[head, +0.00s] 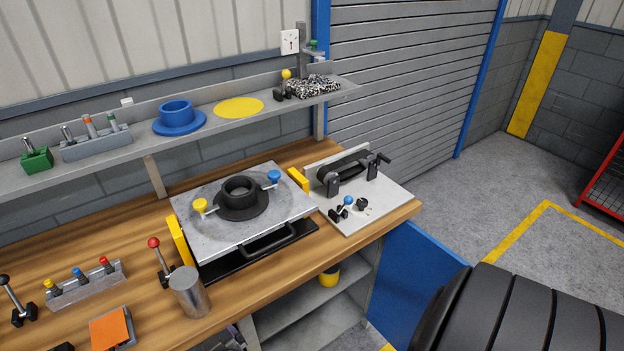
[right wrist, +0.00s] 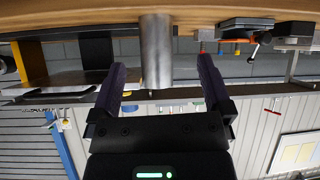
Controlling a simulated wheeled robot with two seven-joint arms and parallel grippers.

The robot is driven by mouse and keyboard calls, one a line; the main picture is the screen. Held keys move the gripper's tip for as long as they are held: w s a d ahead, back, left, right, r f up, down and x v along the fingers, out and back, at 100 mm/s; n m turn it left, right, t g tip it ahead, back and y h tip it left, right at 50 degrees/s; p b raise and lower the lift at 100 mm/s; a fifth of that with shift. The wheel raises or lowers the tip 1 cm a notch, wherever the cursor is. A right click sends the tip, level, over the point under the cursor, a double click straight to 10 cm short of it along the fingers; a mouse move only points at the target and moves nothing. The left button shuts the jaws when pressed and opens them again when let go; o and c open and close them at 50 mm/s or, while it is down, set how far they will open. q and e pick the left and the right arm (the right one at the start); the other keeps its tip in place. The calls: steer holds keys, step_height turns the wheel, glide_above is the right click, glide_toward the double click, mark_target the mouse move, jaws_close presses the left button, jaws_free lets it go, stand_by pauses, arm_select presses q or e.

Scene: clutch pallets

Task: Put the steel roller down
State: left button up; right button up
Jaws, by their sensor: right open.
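The steel roller (head: 190,292), a plain grey cylinder, stands upright on the wooden bench near its front edge in the head view. In the right wrist view, which is upside down, the steel roller (right wrist: 156,45) also shows, standing on the bench. My right gripper (right wrist: 160,68) is open. In that view its fingers lie on either side of the roller's free end, with visible gaps on both sides. The head view does not show my right gripper. My left gripper is in neither view.
A red-knobbed lever (head: 160,262) stands just behind the roller. A grey plate (head: 285,222) with a black ring lies behind to the right. An orange-topped block (head: 110,328) and a rack (head: 85,287) are to the left. A shelf (head: 140,140) runs above the bench.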

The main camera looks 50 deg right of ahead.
steer(key=s+d+f+n+g+y, duration=0.25)
steer(key=s+f+g, duration=0.35)
steer(key=s+f, duration=0.95)
steer(key=s+d+f+g, duration=0.1)
steer(key=s+f+g, duration=0.1)
steer(key=s, duration=0.6)
steer(key=s+d+f+n+g, duration=0.1)
steer(key=s+f, duration=0.3)
steer(key=s, duration=0.4)
steer(key=shift+s+d+g, duration=0.4)
steer(key=shift+d+g, duration=0.1)
steer(key=shift+f+h, duration=0.1)
steer(key=shift+h, duration=0.15)
